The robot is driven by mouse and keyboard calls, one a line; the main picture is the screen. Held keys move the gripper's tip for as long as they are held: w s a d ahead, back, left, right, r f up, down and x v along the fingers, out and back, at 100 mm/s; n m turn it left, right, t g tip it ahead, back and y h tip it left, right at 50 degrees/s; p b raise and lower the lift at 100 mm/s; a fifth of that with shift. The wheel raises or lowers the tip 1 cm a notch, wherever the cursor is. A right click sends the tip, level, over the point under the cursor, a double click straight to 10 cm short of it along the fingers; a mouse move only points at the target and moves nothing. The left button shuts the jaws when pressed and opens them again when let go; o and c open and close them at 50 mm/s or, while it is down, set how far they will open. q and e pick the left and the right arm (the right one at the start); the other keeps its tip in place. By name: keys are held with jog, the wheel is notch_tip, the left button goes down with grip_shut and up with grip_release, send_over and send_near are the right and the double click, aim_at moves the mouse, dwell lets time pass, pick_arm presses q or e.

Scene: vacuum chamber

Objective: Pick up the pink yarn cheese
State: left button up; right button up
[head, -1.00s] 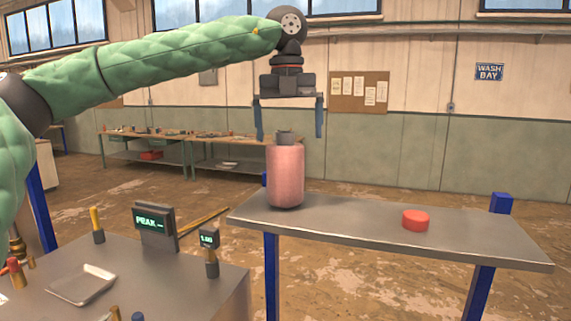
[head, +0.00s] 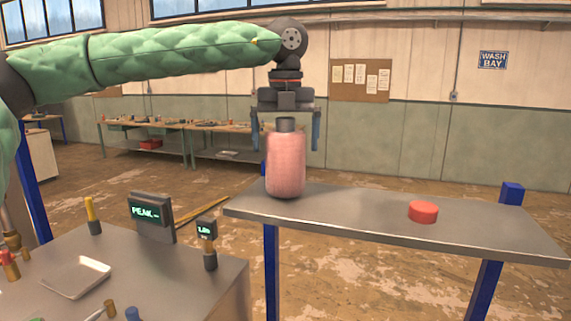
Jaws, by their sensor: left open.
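A pink yarn cheese (head: 285,164), a tall rounded cylinder with a grey cap-like top, stands upright near the left end of the metal table (head: 350,209). My left gripper (head: 285,143) comes from above with its two blue fingers spread apart. The fingertips are level with the upper part of the cheese, one on each side in the picture. Gaps show between the fingers and the cheese, so it is not clamped. My right gripper is not in view.
A red disc (head: 423,212) lies on the table to the right. A nearer bench (head: 190,275) at the lower left holds a PEAK display (head: 151,217), a small meter (head: 206,240), a white tray (head: 77,277) and small tools. The table between cheese and disc is clear.

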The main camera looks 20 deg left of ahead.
pick_arm(q)
jog(key=shift+s, duration=0.2)
jog(key=shift+c, duration=0.2)
jog(key=c, duration=1.5)
jog(key=shift+w, duration=0.1)
